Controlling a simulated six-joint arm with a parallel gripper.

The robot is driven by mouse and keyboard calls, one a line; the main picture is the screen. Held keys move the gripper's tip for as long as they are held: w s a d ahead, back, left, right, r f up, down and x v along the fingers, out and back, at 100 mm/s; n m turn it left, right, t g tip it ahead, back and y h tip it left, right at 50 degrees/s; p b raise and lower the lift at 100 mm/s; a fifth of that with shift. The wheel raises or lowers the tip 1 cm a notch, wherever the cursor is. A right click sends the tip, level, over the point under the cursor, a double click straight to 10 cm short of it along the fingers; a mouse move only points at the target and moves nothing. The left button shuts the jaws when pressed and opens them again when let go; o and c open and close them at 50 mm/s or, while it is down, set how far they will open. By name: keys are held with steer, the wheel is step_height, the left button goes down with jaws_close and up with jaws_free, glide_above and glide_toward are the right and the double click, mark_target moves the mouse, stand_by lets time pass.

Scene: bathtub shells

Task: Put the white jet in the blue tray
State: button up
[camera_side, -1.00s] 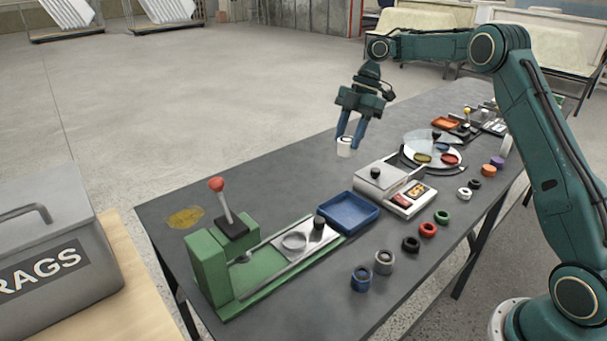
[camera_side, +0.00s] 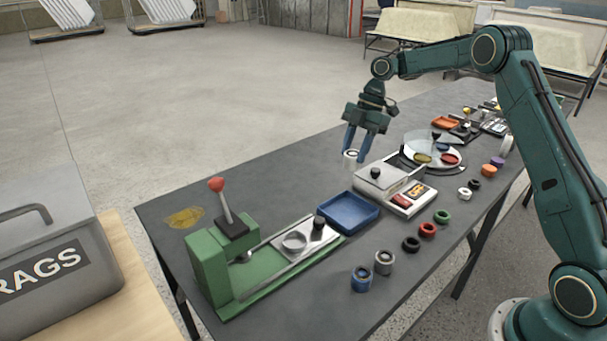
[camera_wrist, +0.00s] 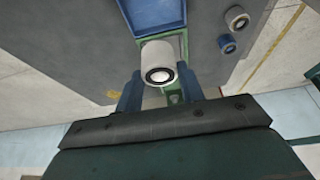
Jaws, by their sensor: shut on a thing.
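The white jet (camera_side: 351,157) is a short white cylinder with a dark ring around its opening. My gripper (camera_side: 354,154) is shut on it and holds it in the air, behind and above the blue tray in the side view. In the wrist view the white jet (camera_wrist: 159,64) sits between the two blue fingers of my gripper (camera_wrist: 160,86). The blue tray (camera_side: 349,211) lies empty on the dark table, beside the green lever press. Part of the blue tray (camera_wrist: 155,22) shows at the top of the wrist view, beyond the jet.
The green lever press (camera_side: 232,262) stands left of the tray, its red-knobbed lever (camera_side: 217,186) upright. A white scale-like box (camera_side: 397,190) stands to the tray's right. Blue (camera_side: 361,278) and grey (camera_side: 384,262) jets stand in front, with several coloured rings to the right.

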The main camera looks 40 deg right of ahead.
step_height(320, 180, down, 16)
steer(key=shift+r, duration=0.15)
stand_by(0.7)
steer(key=o, duration=1.1)
steer(key=shift+c, duration=0.2)
steer(key=v, duration=1.2)
steer(key=shift+r, duration=0.15)
